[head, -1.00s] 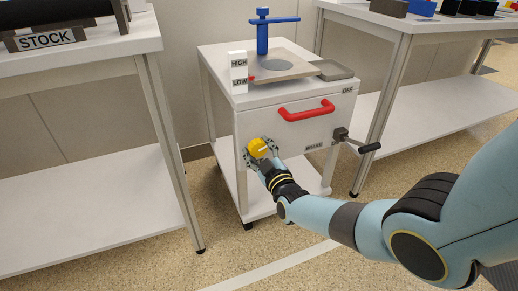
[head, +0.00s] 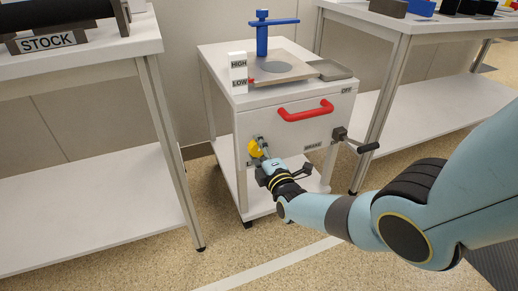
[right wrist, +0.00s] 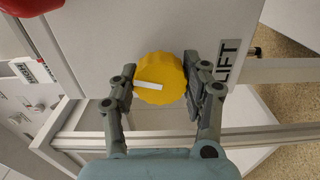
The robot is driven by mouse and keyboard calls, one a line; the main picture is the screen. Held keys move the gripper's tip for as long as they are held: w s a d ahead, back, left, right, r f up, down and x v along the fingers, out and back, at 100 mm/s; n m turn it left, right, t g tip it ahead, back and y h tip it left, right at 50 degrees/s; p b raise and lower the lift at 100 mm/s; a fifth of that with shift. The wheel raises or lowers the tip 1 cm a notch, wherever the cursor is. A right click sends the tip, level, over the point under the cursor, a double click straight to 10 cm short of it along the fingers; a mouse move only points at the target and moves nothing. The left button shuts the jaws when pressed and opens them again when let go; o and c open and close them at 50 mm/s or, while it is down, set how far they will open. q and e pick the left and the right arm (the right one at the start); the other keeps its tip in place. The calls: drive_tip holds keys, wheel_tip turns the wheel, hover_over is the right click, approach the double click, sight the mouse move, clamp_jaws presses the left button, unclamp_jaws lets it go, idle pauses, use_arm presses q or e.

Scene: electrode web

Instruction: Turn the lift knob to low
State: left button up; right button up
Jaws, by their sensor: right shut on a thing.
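The yellow round lift knob (head: 254,149) is on the front of the white cart (head: 290,150), at its left. In the right wrist view the knob (right wrist: 163,72) has a white pointer line toward the picture's left, and a LIFT label (right wrist: 228,60) stands to its right. My right gripper (head: 259,155) is shut on the knob, with one finger on each side in the right wrist view (right wrist: 160,90). In the head view a finger partly hides the knob. A white HIGH/LOW post (head: 239,73) stands on the cart, with a small red marker beside LOW. My left gripper is not in view.
The cart front also has a red handle (head: 305,110) and a black crank (head: 356,143) at the right. A blue post (head: 262,38) stands on the cart's top. White tables (head: 80,55) flank the cart on both sides.

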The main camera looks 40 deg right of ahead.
drive_tip(key=shift+s+f+n, duration=0.1)
drive_tip(key=shift+n, duration=1.6)
drive_tip(key=o, duration=1.2)
drive_tip(key=shift+c, duration=0.2)
drive_tip(key=v, duration=1.2)
